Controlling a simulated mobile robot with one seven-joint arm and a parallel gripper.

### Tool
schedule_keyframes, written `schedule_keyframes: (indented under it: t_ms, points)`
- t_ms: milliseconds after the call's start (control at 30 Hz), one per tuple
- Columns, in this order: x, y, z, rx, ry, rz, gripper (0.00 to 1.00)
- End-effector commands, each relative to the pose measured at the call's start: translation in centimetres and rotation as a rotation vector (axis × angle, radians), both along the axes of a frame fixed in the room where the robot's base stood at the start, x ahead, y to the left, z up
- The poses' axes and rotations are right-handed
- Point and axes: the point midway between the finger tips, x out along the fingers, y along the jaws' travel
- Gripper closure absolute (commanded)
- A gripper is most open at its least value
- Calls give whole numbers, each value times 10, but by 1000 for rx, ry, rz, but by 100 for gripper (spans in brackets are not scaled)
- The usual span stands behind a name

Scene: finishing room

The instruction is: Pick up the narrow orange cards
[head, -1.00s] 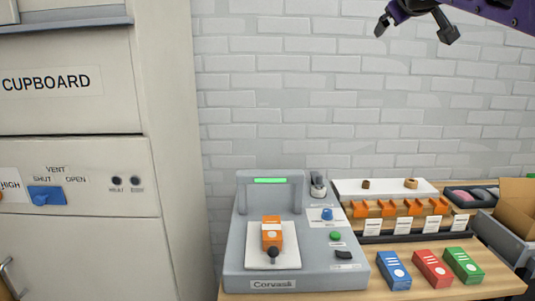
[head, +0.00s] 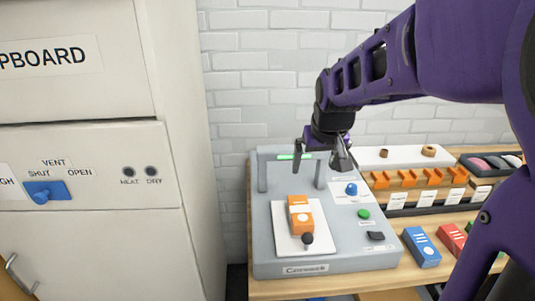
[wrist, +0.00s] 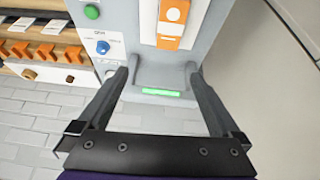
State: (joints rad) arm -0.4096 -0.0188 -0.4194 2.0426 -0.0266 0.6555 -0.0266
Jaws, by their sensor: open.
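The narrow orange cards (head: 300,213), an orange pack with white markings, lie on the white plate (head: 286,240) of the grey machine (head: 270,262). A dark knob (head: 307,238) stands at the pack's near end. In the wrist view the pack (wrist: 173,20) shows at the top, partly cut off by the frame edge. My gripper (head: 322,162) is open and empty, above the back of the machine, behind and above the pack. In the wrist view its fingers (wrist: 160,80) are spread, with the machine's green light strip (wrist: 160,92) seen between them.
A blue pack (head: 421,248) and a red pack (head: 452,240) lie right of the machine. A rack with orange holders (head: 407,178) stands behind them. The machine has a blue knob (head: 351,189) and a green button (head: 363,213). A cupboard (head: 100,170) is at left.

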Motion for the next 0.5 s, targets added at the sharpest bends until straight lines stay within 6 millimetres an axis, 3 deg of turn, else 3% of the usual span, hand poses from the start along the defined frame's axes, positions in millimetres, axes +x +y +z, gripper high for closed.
schedule_keyframes:
  t_ms: [100,200,500]
  points:
    - [-16,3,-16,21,53,-23,0]
    - [-19,5,-25,27,72,-28,0]
    - [2,5,-78,26,75,-30,0]
